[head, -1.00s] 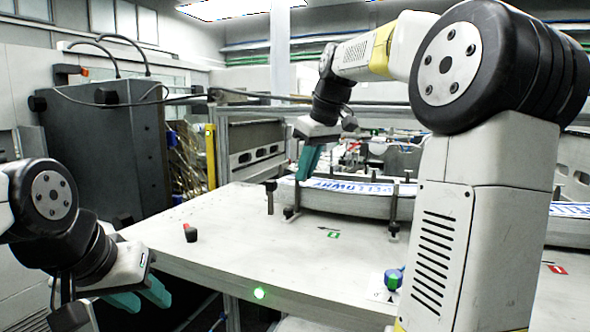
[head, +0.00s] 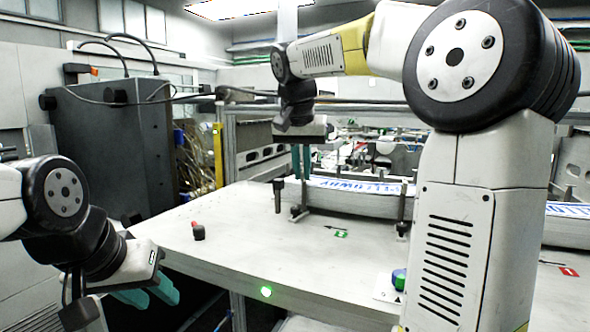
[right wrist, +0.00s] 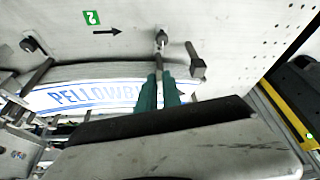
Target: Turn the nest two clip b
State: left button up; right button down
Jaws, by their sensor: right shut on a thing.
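A nest holds a long stack of white labels with blue lettering (head: 355,197), which also shows in the right wrist view (right wrist: 85,95). A dark clip (head: 304,197) stands at the stack's left end in the head view. In the right wrist view this clip (right wrist: 160,56) runs from its round knob in between my fingers. My right gripper (head: 301,160) is shut on it, fingers pointing down, and its teal fingers show in the right wrist view (right wrist: 160,92). Another clip (head: 403,209) stands further right along the stack. My left gripper (head: 148,296) is open and empty, left of the table.
A green "2" label (head: 341,234) and an arrow mark the table before the nest. A dark post (head: 278,195) stands close left of the held clip. A red-topped knob (head: 198,231) and a green-blue button (head: 399,279) are on the table (head: 235,225). Another stack (head: 568,225) lies right.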

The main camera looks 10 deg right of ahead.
jog(key=shift+w+a+m+g+h, duration=0.15)
jog(key=shift+a+m+g+h, duration=0.15)
jog(key=shift+m, duration=0.75)
jog(key=shift+w+a+m+g+h, duration=0.15)
jog(key=shift+m+h, duration=0.25)
jog(key=shift+m, duration=0.65)
jog(key=c, duration=1.5)
grip_release()
jog(key=v, duration=0.7)
jog(key=shift+s+a+r, duration=0.1)
jog(key=shift+a+r, duration=0.05)
jog(key=shift+r, duration=0.2)
